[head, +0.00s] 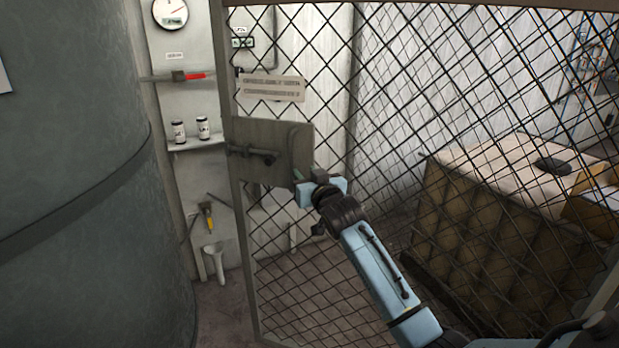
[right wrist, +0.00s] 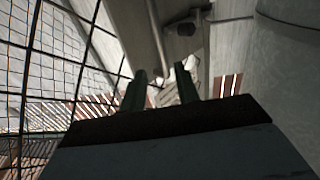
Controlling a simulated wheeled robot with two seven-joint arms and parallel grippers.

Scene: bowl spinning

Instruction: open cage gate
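The cage gate (head: 319,75) is a dark diamond mesh in a grey frame, filling the middle and right of the head view. A grey latch plate (head: 265,135) with a bolt (head: 252,154) and an upright bar handle (head: 293,150) sits near its left edge. My right gripper (head: 299,178) is at the lower right of this plate, by the handle's lower end. In the right wrist view, its two green fingers (right wrist: 160,88) are apart, with the handle bar (right wrist: 155,35) reaching down toward the gap between them. Contact cannot be told. My left gripper is out of view.
A big grey-green cylinder (head: 75,170) fills the left side. Behind it are a wall shelf with two jars (head: 191,130) and a red-handled tool (head: 190,76). A large padded block (head: 510,170) stands behind the mesh at right. A sign (head: 272,88) hangs above the latch plate.

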